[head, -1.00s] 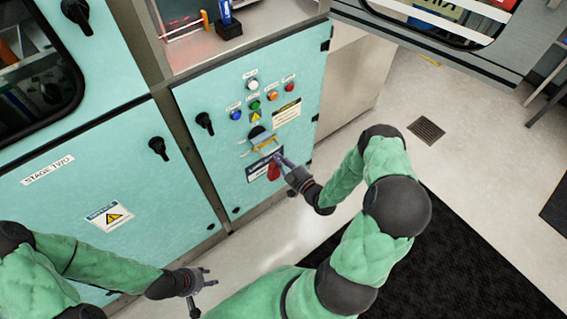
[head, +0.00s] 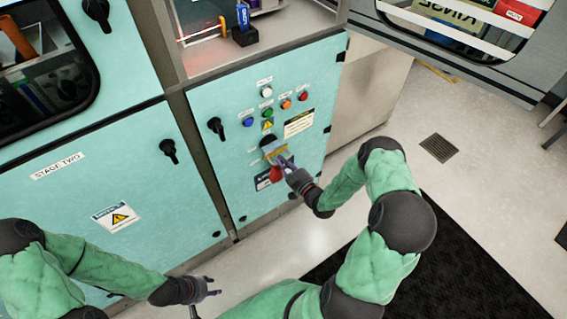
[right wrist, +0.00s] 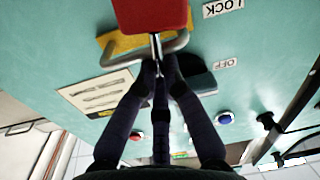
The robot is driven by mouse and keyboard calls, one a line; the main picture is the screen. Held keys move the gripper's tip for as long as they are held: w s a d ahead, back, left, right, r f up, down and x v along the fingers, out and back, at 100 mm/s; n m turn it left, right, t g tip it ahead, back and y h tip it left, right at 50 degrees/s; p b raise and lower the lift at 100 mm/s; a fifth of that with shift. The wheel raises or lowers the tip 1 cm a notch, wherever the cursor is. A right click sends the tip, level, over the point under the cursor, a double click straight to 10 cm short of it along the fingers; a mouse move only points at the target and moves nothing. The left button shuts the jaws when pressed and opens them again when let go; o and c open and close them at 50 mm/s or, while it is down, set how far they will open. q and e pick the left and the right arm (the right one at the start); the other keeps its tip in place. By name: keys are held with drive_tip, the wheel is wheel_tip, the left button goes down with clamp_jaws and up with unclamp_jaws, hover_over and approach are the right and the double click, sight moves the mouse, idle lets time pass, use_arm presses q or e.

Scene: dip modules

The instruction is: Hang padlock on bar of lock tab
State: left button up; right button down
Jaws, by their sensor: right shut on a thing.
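The red padlock (head: 275,174) is at the teal panel; its red body also shows at the top of the right wrist view (right wrist: 150,14). My right gripper (head: 283,162) is shut on it, with the fingertips (right wrist: 157,68) meeting at its metal shackle. The yellow lock tab (right wrist: 112,42) has a grey bar (right wrist: 120,62) that passes right at the shackle and fingertips. I cannot tell whether the shackle is around the bar or only in front of it. My left gripper (head: 207,296) is open and empty, low and away from the panel.
Colored buttons (head: 267,108) and a black knob (head: 216,127) stick out of the panel above and left of the tab. A black rotary switch (right wrist: 200,80) sits beside the bar. The floor (head: 440,100) to the right is clear.

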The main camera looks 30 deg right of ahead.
drive_tip(key=shift+s+a+f, duration=0.1)
drive_tip(key=shift+f, duration=0.25)
